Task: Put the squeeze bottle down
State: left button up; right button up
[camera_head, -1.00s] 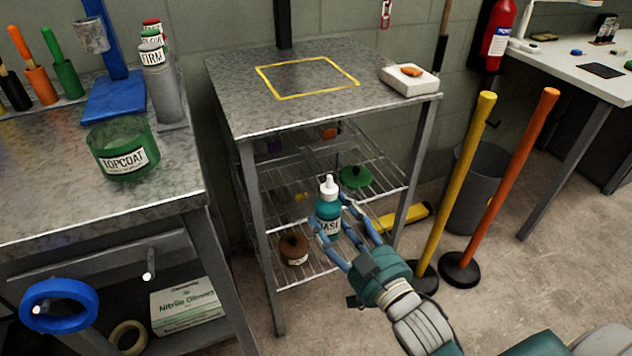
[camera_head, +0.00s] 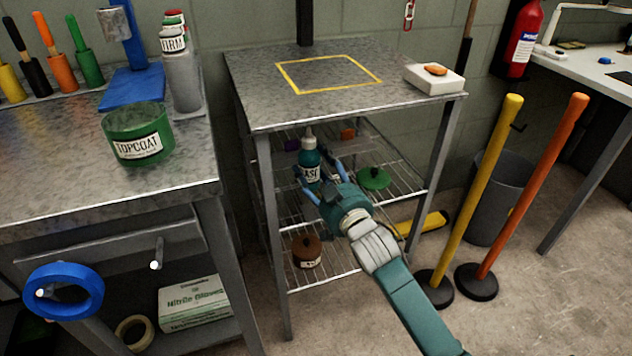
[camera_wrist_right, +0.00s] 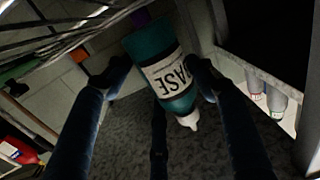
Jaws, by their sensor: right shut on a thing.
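The squeeze bottle (camera_head: 310,160) is teal with a white nozzle and a label reading "BASE". My right gripper (camera_head: 318,180) is shut on it, in front of the upper wire shelf under the steel stand's top. The bottle is upright in the head view. In the right wrist view the bottle (camera_wrist_right: 165,75) sits between the fingers of the right gripper (camera_wrist_right: 160,85), with the nozzle towards the lower part of the picture. I cannot tell whether its base touches the shelf. My left gripper is not in view.
The stand's top (camera_head: 400,115) has a yellow outlined square (camera_head: 330,74) and a white block (camera_head: 434,79). A green round item (camera_head: 374,178) and a brown pot (camera_head: 306,251) are on its wire shelves. Yellow (camera_head: 475,190) and orange (camera_head: 533,185) posts stand to the right.

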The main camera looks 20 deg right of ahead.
aim_at(317, 181)
notch_tip(317, 181, down, 4)
jog(key=shift+r+b, duration=0.25)
jog(key=shift+b, duration=0.4)
jog(key=shift+r, duration=0.1)
jog(key=o, duration=1.3)
jog(key=shift+s, duration=0.1)
